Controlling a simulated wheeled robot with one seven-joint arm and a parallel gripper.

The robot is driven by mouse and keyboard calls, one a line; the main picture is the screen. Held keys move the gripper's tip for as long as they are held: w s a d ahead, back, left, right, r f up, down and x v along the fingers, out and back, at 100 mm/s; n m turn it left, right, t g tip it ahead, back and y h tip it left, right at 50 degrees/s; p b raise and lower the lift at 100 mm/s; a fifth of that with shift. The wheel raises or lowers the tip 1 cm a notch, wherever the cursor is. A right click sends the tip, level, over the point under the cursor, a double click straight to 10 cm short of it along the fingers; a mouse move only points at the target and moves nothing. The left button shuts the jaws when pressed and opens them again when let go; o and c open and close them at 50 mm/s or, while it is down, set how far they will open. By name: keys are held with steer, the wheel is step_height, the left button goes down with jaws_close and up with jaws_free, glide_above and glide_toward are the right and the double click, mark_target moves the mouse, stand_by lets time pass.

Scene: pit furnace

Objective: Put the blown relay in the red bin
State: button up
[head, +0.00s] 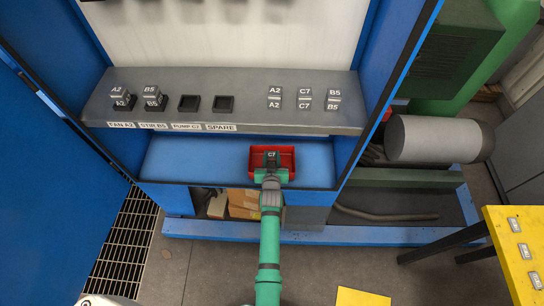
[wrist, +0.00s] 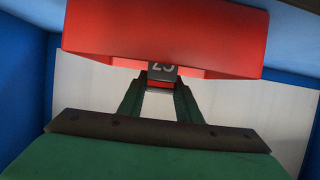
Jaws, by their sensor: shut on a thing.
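The red bin (head: 290,154) sits on the blue lower shelf of the cabinet, and its red wall also shows in the wrist view (wrist: 165,28). My gripper (head: 271,166) is at the bin's front side, shut on a dark relay (head: 272,155) labelled C7. In the wrist view the relay (wrist: 163,68) is between the fingertips (wrist: 160,84), its label upside down and partly cut off by the bin wall. In the head view the relay lies within the bin's outline. I cannot tell whether it touches the bin floor.
On the grey ledge (head: 240,114), the FAN A2 and STIR B5 sockets hold relays (head: 120,97) (head: 154,98). The PUMP C7 (head: 189,103) and SPARE (head: 223,104) sockets are empty. Three relays, A2, C7 (head: 304,97) and B5, stand at the right. The blue shelf (head: 195,165) is bare left of the bin.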

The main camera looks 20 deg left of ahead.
steer(key=shift+w+f, duration=0.1)
steer(key=shift+f, duration=0.4)
steer(key=o, duration=1.1)
steer(key=shift+r, duration=0.15)
steer(key=s+d+r+m+t+h, duration=0.1)
steer(key=s+d+r, duration=0.45)
steer(key=s, duration=0.75)
steer(key=s+d+r+m+h, duration=0.1)
steer(key=s+d+r, duration=0.4)
steer(key=s, duration=0.7)
steer(key=s+d+r+m+t+h, duration=0.1)
steer(key=s+d+r, duration=0.45)
steer(key=s, duration=0.75)
steer(key=shift+m+h, duration=0.3)
steer(key=shift+h, duration=0.3)
steer(key=s+d+r, duration=0.1)
steer(key=s+r, duration=0.1)
steer(key=s+d+r, duration=0.1)
steer(key=s+r, duration=0.1)
steer(key=s, duration=0.1)
steer(key=s+d+r, duration=0.1)
steer(key=s+r, duration=0.1)
steer(key=r, duration=0.1)
steer(key=shift+s+d, duration=0.25)
steer(key=shift+d, duration=0.1)
